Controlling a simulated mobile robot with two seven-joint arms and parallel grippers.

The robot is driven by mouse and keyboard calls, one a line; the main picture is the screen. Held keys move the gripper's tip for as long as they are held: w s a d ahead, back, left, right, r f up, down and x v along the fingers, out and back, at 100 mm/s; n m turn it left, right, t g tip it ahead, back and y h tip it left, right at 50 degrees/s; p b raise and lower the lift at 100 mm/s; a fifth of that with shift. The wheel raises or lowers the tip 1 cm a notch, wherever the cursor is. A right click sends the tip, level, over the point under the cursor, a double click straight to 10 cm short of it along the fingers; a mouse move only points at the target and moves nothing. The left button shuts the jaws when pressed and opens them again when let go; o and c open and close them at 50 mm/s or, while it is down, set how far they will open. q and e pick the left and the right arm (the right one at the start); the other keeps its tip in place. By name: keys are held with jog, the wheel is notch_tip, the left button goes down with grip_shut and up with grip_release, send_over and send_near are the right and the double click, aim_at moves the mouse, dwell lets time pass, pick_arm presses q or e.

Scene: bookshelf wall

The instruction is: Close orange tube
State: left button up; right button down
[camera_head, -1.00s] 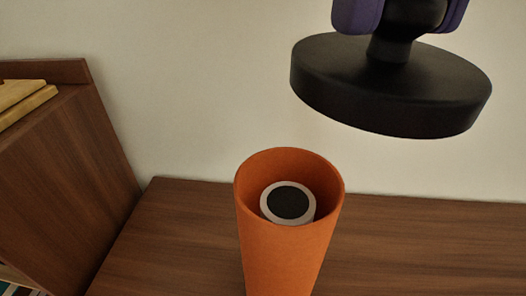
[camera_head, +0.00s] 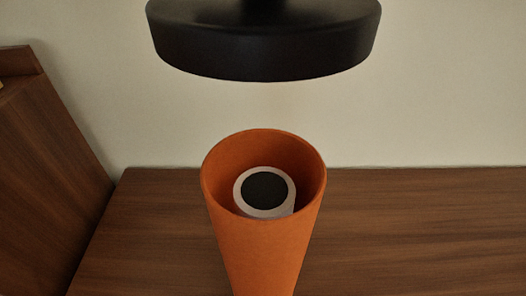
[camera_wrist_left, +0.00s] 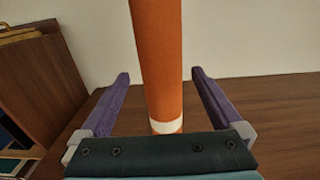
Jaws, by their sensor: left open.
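The orange tube (camera_head: 262,245) stands upright in the head view with its mouth open. A pale cylinder with a dark round top (camera_head: 265,188) sits inside it. A black round lid (camera_head: 265,50) hangs above and behind the mouth in the picture, apart from it. What holds the lid is out of frame. In the left wrist view, my left gripper (camera_wrist_left: 160,73) is open, its purple fingers on either side of the orange tube (camera_wrist_left: 157,50). A white band (camera_wrist_left: 167,127) shows low on the tube. I cannot tell how deep the tube is between the fingers. My right gripper is out of view.
A brown wooden surface (camera_head: 420,230) lies under and behind the tube, clear to the right. A wooden side panel (camera_head: 45,170) rises at the left. A plain pale wall (camera_head: 450,110) stands behind.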

pick_arm(q)
jog(key=w, duration=1)
jog(key=shift+c, duration=0.2)
grip_shut()
dwell(0.4)
